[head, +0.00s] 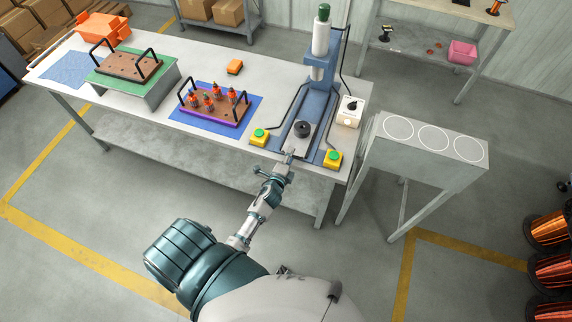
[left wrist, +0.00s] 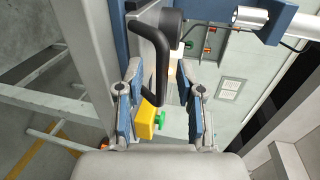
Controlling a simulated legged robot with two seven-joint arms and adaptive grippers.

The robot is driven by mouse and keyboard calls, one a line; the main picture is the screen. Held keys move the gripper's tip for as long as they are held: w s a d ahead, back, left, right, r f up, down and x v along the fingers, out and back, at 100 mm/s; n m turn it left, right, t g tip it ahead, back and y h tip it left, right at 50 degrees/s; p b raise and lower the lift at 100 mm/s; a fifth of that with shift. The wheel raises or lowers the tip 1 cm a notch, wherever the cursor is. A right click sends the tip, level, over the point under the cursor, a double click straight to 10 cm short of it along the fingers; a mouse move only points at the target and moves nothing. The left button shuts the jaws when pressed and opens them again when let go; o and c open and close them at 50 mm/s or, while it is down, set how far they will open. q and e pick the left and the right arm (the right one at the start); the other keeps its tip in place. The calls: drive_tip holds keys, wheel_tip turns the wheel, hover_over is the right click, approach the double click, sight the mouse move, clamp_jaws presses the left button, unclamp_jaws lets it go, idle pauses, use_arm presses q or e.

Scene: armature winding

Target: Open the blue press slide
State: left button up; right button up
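The blue press (head: 320,75) stands at the right end of the workbench. At its base, between two blue side rails, is a light slide plate (head: 297,141) with a dark round piece (head: 303,130) on it. My left gripper (head: 289,157) is at the front edge of this slide. In the left wrist view a black bar handle (left wrist: 161,65) reaches down between the fingers of my left gripper (left wrist: 160,98). The fingers are apart, and gaps show on both sides of the handle. My right gripper is not in view.
Yellow boxes with green buttons flank the press base at left (head: 259,138) and right (head: 333,159). A control box (head: 349,111) stands at the right. A purple tray (head: 214,110) is on a blue mat. A grey stand (head: 428,140) is right of the bench.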

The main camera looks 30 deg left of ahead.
use_arm(q)
drive_tip(key=v, duration=1.1)
drive_tip(key=shift+d, duration=0.15)
drive_tip(key=shift+w+f, duration=0.1)
drive_tip(key=shift+f, duration=0.05)
drive_tip(key=s+d+f+n+g+h, duration=0.1)
drive_tip(key=s+d+f+n+g, duration=0.3)
drive_tip(key=f, duration=0.6)
drive_tip(key=s+d+f+n+g+h, duration=0.1)
drive_tip(key=s+f, duration=0.5)
drive_tip(key=f, duration=0.5)
drive_tip(key=s+d+f+n+g+h, duration=0.1)
drive_tip(key=s+d+f+n+g, duration=0.2)
drive_tip(key=f, duration=0.7)
drive_tip(key=s+f+n+g, duration=0.1)
drive_tip(key=s+f, duration=0.3)
drive_tip(key=s, duration=0.4)
drive_tip(key=s+a+f+n+g, duration=0.1)
drive_tip(key=s+f+n+g, duration=0.1)
drive_tip(key=s, duration=0.7)
drive_tip(key=s+f+n+g, duration=0.2)
drive_tip(key=s+f+g, duration=0.1)
drive_tip(key=s+f, duration=0.3)
drive_tip(key=shift+s+a+f+h, duration=0.25)
drive_tip(key=shift+s+f+h, duration=0.05)
drive_tip(key=shift+s, duration=0.9)
